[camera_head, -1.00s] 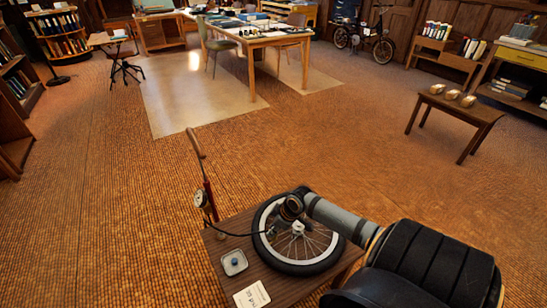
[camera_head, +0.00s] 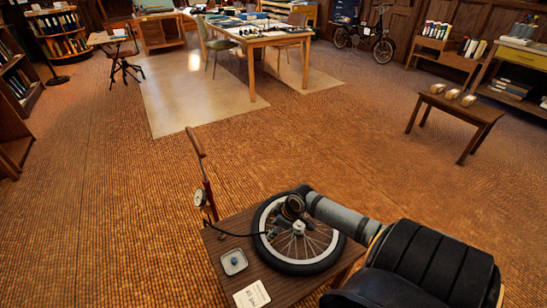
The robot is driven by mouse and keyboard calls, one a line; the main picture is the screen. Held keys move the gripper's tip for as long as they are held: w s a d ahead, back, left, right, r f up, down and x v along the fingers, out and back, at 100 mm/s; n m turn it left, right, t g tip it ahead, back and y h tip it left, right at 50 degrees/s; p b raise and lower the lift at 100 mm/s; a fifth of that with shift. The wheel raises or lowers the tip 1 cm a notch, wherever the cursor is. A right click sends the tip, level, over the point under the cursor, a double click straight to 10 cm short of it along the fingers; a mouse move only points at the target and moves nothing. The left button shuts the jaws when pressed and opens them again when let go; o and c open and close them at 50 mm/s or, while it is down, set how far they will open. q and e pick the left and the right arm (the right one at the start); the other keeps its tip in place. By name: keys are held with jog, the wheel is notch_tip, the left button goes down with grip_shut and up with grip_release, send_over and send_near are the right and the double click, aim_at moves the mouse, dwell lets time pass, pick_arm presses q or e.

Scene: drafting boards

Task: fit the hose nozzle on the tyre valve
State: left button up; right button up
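A spoked wheel with a black tyre (camera_head: 297,267) lies flat on a low brown wooden table (camera_head: 232,208). A red floor pump (camera_head: 207,190) with a wooden handle and a round gauge (camera_head: 200,197) stands at the table's back left edge. Its thin black hose (camera_head: 238,235) runs right, over the tyre, towards my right gripper (camera_head: 293,207). My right arm comes in from the right, and this gripper is over the back part of the wheel. Its fingers are too small and dark to read. I cannot make out the nozzle or the tyre valve. My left gripper is not in view.
A small square dish (camera_head: 234,262) with a blue item in it and a white printed card (camera_head: 251,296) lie left of the wheel. A side table (camera_head: 455,112) with several small items stands at the right. The floor behind the wheel's table is clear.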

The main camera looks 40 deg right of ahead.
jog(key=v, duration=0.6)
jog(key=shift+r, duration=0.3)
